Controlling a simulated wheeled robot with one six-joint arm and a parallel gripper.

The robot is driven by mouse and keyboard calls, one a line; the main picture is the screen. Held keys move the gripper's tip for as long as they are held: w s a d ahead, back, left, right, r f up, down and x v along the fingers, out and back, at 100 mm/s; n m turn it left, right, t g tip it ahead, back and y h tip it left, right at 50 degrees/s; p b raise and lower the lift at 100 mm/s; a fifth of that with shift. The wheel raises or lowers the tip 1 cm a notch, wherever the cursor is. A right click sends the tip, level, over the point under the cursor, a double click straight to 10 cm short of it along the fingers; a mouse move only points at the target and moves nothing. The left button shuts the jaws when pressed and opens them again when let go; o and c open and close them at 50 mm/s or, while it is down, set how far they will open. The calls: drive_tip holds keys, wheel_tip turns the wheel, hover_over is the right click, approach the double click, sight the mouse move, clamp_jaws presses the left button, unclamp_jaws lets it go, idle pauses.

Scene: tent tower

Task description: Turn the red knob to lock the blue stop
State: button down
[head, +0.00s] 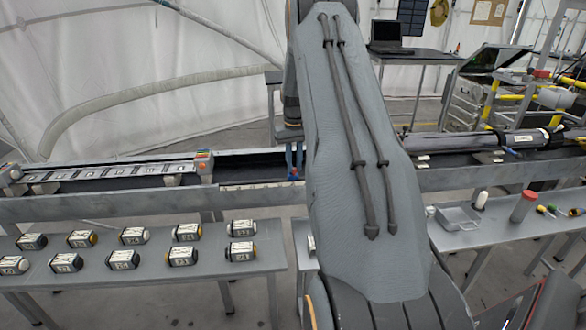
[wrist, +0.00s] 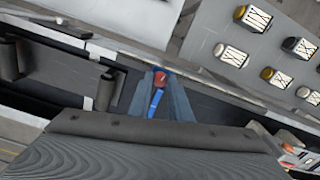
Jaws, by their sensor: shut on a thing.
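The red knob (wrist: 159,77) shows in the wrist view between the tips of my gripper (wrist: 160,82), whose two blue-grey fingers lie one on each side of it. The blue stop (wrist: 155,103) is a narrow blue strip running from the knob back between the fingers. In the head view my gripper (head: 294,160) points down at the rail channel, left of my forearm. The knob and stop are small there, and which way the knob is turned cannot be told.
A long rail trough (head: 245,170) runs across the view, with a slotted strip (head: 110,178) on its left part. A grey table (head: 205,275) in front holds several black-and-white labelled blocks. At right are a small tray (head: 460,218) and a red-capped bottle (head: 523,207).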

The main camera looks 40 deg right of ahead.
sight(294, 168)
drive_tip(key=shift+m+b, duration=0.85)
drive_tip(key=shift+m, duration=0.65)
drive_tip(key=c, duration=1.6)
unclamp_jaws()
drive_tip(key=shift+c, duration=0.2)
drive_tip(key=shift+r+b, duration=1.35)
drive_tip(key=shift+r, duration=2.6)
